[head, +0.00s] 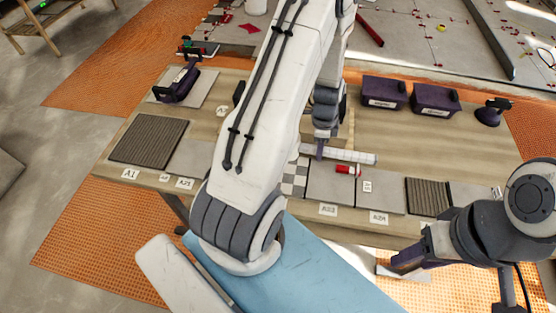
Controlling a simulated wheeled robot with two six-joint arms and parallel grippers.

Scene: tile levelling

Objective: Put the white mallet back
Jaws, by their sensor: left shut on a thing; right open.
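My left gripper (320,149) is over the middle of the table, its fingers shut on a long white cylindrical thing. I take this to be the white mallet (349,155); it lies nearly level, pointing right, just behind the tiles. My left arm hides what is to its left, and I cannot tell whether it touches the table. My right gripper (400,266) is open at the lower right, in front of the table's near edge, away from the mallet.
On the table (400,136) are two purple bins (384,93) (436,100), a suction-cup tool (489,113), a small red-and-white piece (347,170), labelled tiles (328,187) and a ribbed dark tile (149,140). A purple carrier (178,84) stands at the left. Bare wood shows before the bins.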

